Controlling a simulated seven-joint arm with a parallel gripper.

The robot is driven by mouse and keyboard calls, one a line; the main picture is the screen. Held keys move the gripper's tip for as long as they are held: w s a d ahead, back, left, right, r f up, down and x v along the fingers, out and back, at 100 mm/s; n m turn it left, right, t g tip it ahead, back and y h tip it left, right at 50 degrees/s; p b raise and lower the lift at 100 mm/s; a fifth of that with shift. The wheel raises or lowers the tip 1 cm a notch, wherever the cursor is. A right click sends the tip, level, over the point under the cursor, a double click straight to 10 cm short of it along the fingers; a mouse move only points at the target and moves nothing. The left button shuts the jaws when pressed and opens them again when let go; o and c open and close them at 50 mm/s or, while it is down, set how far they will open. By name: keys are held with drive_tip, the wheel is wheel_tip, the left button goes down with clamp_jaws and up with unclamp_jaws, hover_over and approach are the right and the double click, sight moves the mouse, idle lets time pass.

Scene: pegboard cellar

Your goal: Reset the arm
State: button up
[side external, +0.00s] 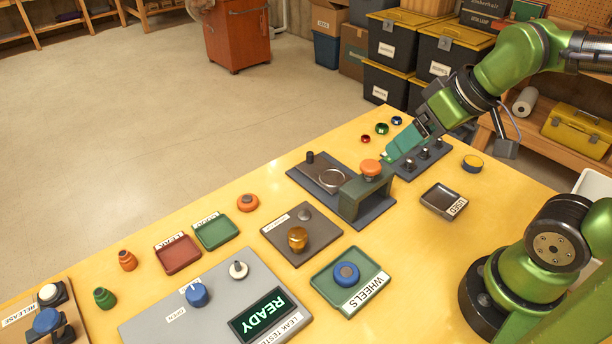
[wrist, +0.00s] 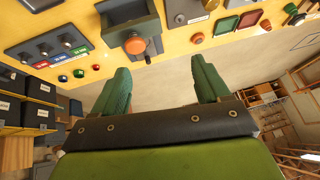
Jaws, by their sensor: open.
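My gripper (side external: 399,150) is above the back right part of the yellow table, angled down toward the left, beside the orange knob (side external: 370,168) of a dark press-like fixture (side external: 354,196). In the wrist view its two green fingers are wide apart (wrist: 161,68), with nothing between them. The orange knob also shows there (wrist: 135,46), ahead of the fingers and apart from them. In the side external view one finger partly overlaps the other, and the gap to the knob is hard to judge.
A switch panel (side external: 408,167) lies under my gripper. A grey leak tester (side external: 153,325) reads READY. A green WHEELS tray (side external: 325,285) holds a blue wheel (side external: 346,274). A USED tray (side external: 432,204) looks empty. Red (side external: 168,262) and green (side external: 228,240) trays lie left. Storage boxes (side external: 394,48) stand behind.

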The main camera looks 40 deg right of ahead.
drive_tip(key=m, duration=0.2)
drive_tip(key=r+m+t, duration=0.1)
drive_tip(key=shift+s+d+m+y, duration=0.3)
drive_tip(key=shift+s+d+m, duration=0.1)
idle(1.0)
